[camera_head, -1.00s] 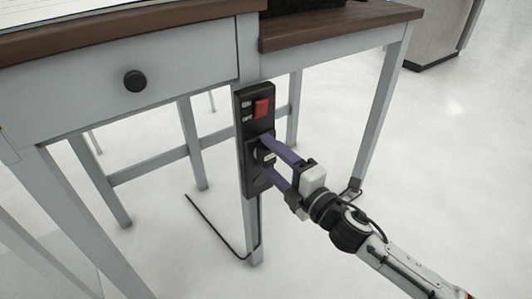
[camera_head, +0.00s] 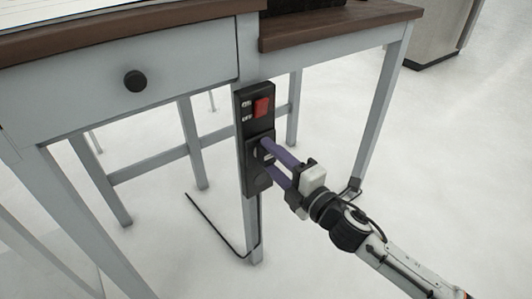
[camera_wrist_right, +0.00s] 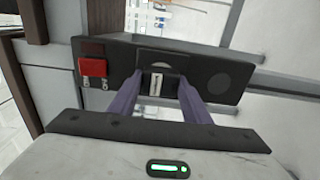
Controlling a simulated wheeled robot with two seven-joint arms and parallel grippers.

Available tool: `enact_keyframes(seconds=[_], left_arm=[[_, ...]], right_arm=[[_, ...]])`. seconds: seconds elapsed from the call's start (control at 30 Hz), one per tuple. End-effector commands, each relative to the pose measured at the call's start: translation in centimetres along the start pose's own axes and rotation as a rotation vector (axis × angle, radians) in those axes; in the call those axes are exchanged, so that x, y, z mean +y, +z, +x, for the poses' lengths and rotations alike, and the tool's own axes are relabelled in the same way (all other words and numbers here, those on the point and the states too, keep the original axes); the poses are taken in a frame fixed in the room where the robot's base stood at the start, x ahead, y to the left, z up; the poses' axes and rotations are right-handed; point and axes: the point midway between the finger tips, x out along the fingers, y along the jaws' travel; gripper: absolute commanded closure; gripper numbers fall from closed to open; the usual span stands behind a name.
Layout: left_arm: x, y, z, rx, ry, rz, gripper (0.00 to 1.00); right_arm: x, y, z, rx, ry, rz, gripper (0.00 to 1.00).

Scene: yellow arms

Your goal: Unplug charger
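A black power strip (camera_head: 246,110) with a red switch (camera_head: 261,107) is mounted upright on a grey table leg. The charger (camera_head: 265,155), a dark plug body, sits in the strip's lower part. It also shows in the right wrist view (camera_wrist_right: 162,62), with a small pale face between the fingers. My right gripper (camera_head: 265,153) has purple fingers that reach the charger from the right and close in on both its sides. The fingertips partly hide the charger and its contact with the socket. My left gripper is not in view.
The grey table (camera_head: 190,55) with a brown top and a drawer with a dark knob (camera_head: 135,80) stands above and left of the strip. A black cable (camera_head: 215,225) runs low near the leg.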

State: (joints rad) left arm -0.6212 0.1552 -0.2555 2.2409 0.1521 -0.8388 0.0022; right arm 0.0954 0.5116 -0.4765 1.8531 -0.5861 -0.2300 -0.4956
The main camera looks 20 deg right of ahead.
Motion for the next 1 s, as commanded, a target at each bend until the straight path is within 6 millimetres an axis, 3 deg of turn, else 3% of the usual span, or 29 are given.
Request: enact_keyframes(seconds=[0.03, 0.17, 0.2, 1.0], left_arm=[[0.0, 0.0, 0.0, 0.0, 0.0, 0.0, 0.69], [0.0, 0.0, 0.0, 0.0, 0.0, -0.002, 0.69], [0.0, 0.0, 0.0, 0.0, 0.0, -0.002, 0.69], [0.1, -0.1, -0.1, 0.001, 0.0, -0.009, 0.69]], right_arm=[[0.0, 0.0, 0.0, 0.0, 0.0, 0.0, 0.7], [0.0, 0.0, 0.0, 0.0, 0.0, 0.0, 0.92], [0.0, 0.0, 0.0, 0.001, 0.001, 0.0, 0.93], [0.0, 0.0, -2.9, 0.001, 0.0, 0.0, 0.93]])
